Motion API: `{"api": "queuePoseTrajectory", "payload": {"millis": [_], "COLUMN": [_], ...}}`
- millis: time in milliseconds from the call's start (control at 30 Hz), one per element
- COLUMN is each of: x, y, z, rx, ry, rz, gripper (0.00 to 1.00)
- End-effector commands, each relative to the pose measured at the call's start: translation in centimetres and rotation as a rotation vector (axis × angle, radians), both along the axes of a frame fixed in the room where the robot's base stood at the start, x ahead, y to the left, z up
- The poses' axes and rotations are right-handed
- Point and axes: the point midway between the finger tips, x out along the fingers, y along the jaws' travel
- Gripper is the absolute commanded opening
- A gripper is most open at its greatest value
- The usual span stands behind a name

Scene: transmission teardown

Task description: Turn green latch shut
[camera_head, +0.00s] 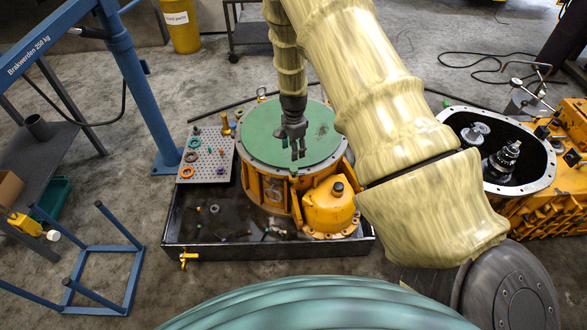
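My gripper (298,154), dark and pointing down, hangs over the round green top (260,140) of the orange transmission housing. Nothing can be seen held in it. Its fingers are small and dark here, and I cannot tell how far apart they are or whether they touch the green top. I cannot make out a green latch for certain. My pale yellow arm covers the area to the right of the housing.
The housing stands in a black tray (180,232) with small loose parts. A perforated board (214,172) with coloured rings is at its left. A blue hoist (140,85) stands further left. An opened orange gearbox (540,215) is at the right.

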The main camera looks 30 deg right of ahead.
Motion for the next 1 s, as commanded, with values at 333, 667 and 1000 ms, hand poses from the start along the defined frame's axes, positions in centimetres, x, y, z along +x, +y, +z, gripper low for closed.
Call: {"api": "queuePoseTrajectory", "payload": {"millis": [333,667,1000], "x": [-0.2,-0.2,-0.1], "y": [0.0,0.0,0.1], "z": [-4.5,-8.9,-10.5], "rx": [0.000,-0.001,0.000], "ry": [0.003,0.002,0.002], "rz": [0.002,0.004,0.004], "gripper": [0.51,0.51,0.51]}}
